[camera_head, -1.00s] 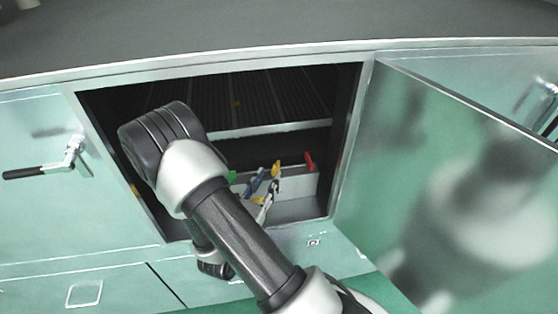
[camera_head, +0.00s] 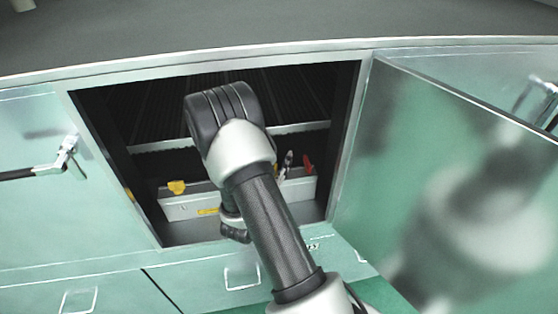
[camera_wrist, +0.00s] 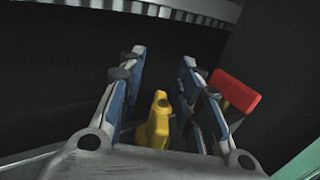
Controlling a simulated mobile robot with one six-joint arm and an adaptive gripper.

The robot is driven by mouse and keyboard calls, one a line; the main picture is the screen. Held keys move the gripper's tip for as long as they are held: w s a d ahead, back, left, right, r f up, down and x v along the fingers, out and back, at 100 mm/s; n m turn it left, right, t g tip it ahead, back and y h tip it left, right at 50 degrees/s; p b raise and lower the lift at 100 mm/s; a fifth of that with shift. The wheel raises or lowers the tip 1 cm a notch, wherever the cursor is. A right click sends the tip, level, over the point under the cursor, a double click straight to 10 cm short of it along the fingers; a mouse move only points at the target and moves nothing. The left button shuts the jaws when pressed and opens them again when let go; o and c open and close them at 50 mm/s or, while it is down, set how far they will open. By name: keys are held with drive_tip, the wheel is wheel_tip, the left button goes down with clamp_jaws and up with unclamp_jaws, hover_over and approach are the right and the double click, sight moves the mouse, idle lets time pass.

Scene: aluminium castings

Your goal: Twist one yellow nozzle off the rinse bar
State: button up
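The pale rinse bar (camera_head: 182,210) runs across the inside of the open cabinet, low down. A yellow nozzle (camera_head: 177,187) stands on its left end. A red nozzle (camera_head: 308,164) stands at its right end and also shows in the wrist view (camera_wrist: 235,93). In the wrist view, a yellow nozzle (camera_wrist: 158,122) stands between the two blue-and-white fingers of my gripper (camera_wrist: 165,62). The fingers are apart, with dark gaps beside the nozzle. In the head view my arm hides most of the gripper and the middle of the bar.
The cabinet opening has a metal frame (camera_head: 351,130) close around my arm. A ribbed rack (camera_head: 300,100) lies above the bar. The open door (camera_head: 450,180) stands at the right. A lever handle (camera_head: 62,158) sticks out from the left panel.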

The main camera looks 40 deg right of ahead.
clamp_jaws()
idle(0.3)
drive_tip(key=shift+c, duration=0.3)
unclamp_jaws()
